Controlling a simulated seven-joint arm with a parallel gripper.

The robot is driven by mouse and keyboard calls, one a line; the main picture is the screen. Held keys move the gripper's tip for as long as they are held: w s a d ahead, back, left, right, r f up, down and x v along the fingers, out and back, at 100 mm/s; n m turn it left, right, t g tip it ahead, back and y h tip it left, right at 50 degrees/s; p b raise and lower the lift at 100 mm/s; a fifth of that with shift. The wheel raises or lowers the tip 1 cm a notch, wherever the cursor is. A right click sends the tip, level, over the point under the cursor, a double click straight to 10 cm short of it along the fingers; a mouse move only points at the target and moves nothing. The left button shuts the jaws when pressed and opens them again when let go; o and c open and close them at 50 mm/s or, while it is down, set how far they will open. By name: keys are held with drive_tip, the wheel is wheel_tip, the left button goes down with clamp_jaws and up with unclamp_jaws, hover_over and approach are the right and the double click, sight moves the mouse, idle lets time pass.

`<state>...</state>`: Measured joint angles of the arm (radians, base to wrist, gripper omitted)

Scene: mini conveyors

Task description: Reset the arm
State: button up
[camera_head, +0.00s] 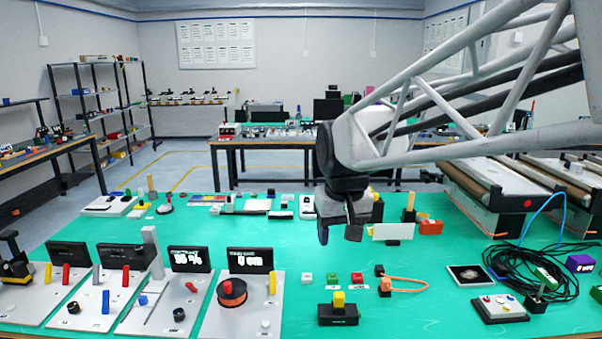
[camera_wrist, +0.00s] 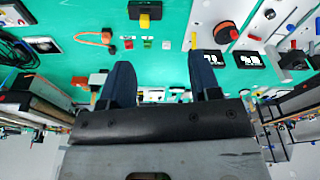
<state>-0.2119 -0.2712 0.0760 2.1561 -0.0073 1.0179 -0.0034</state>
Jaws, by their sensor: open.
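My gripper (camera_head: 340,232) hangs above the middle of the green table (camera_head: 420,310) in the head view, at the end of my arm, which reaches in from the upper right. Its two dark fingers point down and stand apart with nothing between them. In the wrist view the gripper (camera_wrist: 160,82) shows two blue-black fingers, spread wide and empty, over the table.
Below stand a black box with a yellow button (camera_head: 339,299) and small red and green blocks (camera_head: 357,278). Panels with displays (camera_head: 250,260) fill the left. Black cables (camera_head: 520,265) and conveyors (camera_head: 500,185) are at the right. Bare green table lies around the middle.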

drive_tip(key=s+d+f+m, duration=0.1)
drive_tip(key=s+d+f, duration=0.1)
drive_tip(key=s, duration=0.5)
drive_tip(key=s+d+f+m, duration=0.1)
drive_tip(key=s+d+f, duration=0.2)
drive_tip(key=s+d, duration=0.2)
drive_tip(key=s+d+f, duration=0.3)
drive_tip(key=s+d, duration=0.1)
drive_tip(key=s, duration=0.5)
drive_tip(key=shift+f+m+t+h, duration=0.2)
drive_tip(key=shift+m+t+h, duration=0.1)
drive_tip(key=shift+m+t, duration=0.1)
drive_tip(key=shift+d, duration=0.1)
drive_tip(key=shift+c, duration=0.2)
idle(0.6)
